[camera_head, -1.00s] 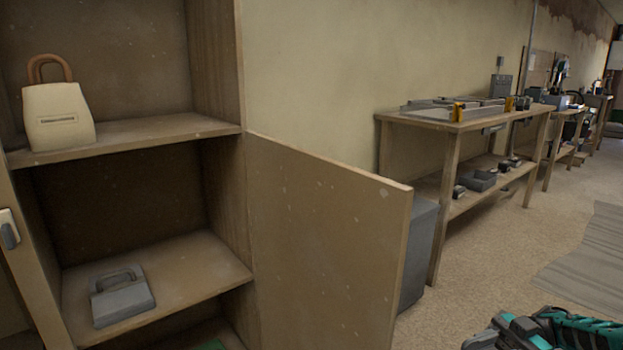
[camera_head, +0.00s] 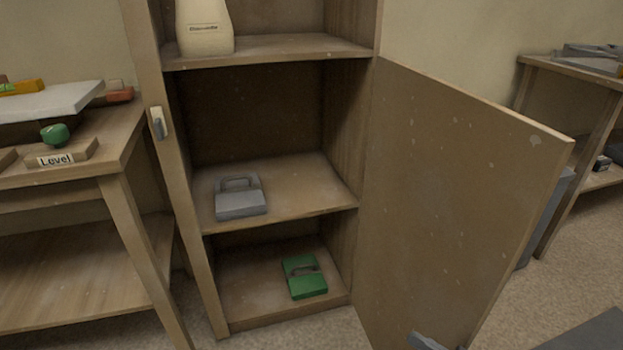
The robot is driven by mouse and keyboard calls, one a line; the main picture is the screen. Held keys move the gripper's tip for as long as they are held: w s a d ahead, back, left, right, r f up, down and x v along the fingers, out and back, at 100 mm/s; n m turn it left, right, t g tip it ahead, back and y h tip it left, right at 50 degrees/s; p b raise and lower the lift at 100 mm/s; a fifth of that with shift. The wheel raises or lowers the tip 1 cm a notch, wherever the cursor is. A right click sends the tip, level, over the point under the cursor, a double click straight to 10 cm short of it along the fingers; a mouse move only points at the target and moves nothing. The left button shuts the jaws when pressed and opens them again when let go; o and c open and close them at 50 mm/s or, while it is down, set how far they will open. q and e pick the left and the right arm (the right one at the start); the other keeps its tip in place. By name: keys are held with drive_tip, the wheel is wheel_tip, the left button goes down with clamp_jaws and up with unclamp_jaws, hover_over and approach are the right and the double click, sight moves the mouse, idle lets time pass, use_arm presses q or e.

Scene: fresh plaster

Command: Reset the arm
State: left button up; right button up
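Neither of my grippers shows in the head view now, and no clear part of my arms can be made out. A small grey-blue piece (camera_head: 425,341) shows at the bottom edge, in front of the open door's lower part; I cannot tell what it belongs to. The open wooden cabinet (camera_head: 340,150) stands in the middle, its door (camera_head: 455,190) swung out to the right.
A cream container (camera_head: 205,30) stands on the upper shelf, a grey case (camera_head: 240,197) on the middle one and a green case (camera_head: 304,277) on the lowest. A wooden table (camera_head: 115,165) stands left, a workbench (camera_head: 575,75) right. Carpet shows at lower right.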

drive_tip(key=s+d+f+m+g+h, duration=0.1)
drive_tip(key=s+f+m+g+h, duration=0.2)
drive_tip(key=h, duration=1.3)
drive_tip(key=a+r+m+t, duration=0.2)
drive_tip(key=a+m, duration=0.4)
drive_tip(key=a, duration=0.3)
use_arm(q)
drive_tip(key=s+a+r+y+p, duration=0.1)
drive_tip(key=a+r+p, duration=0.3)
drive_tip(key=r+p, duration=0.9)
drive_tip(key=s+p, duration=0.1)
drive_tip(key=p, duration=0.6)
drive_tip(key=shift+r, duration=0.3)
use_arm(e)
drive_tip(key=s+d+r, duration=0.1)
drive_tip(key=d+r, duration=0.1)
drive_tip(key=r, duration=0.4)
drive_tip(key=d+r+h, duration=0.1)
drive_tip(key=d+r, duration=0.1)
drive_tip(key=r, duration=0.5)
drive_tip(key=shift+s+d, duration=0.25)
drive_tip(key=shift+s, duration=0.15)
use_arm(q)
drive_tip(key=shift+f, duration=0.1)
